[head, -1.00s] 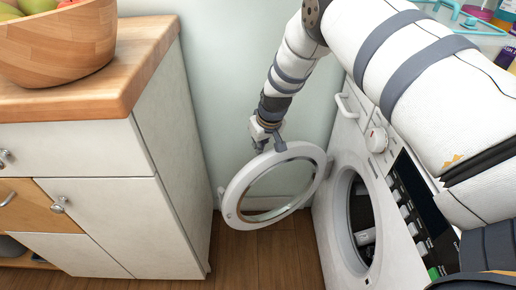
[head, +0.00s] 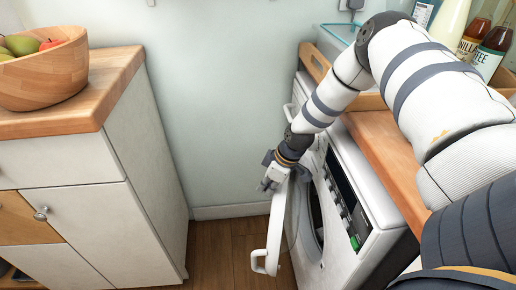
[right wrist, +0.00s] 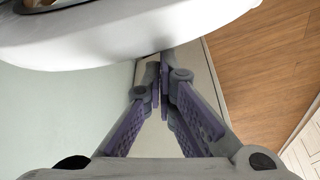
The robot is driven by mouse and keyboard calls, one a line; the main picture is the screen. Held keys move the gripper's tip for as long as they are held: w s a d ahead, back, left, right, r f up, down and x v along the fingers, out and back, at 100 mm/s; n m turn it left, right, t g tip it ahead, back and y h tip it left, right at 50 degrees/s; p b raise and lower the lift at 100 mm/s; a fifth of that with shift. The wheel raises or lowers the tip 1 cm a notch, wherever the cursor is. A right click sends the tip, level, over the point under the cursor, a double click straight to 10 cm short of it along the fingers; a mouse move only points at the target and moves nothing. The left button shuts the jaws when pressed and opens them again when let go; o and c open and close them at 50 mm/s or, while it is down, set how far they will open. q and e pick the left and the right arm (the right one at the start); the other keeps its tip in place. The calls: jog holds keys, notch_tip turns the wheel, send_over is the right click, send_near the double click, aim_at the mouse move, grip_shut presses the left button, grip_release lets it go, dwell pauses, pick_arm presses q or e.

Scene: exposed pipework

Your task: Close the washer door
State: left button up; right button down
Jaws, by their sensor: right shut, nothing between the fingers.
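The white washer (head: 372,190) stands at the right under a wooden counter, its round drum opening partly visible. Its round white door (head: 276,228) is ajar and seen almost edge-on, with the handle at its lower left. My right gripper (head: 266,184) is shut and empty at the upper, outer edge of the door. In the right wrist view the shut fingertips (right wrist: 163,78) are just below the curved white door rim (right wrist: 150,45); I cannot tell whether they touch it. My left gripper is out of view.
A white cabinet (head: 140,200) with a wooden top and a fruit bowl (head: 45,75) stands at the left. Bare wooden floor (head: 225,255) lies between it and the washer. A wooden tray with bottles (head: 490,50) is on the counter at the right.

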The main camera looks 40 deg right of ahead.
jog(key=shift+s+d, duration=0.3)
jog(key=shift+s, duration=0.2)
jog(key=shift+s+d, duration=0.25)
jog(key=shift+s, duration=0.2)
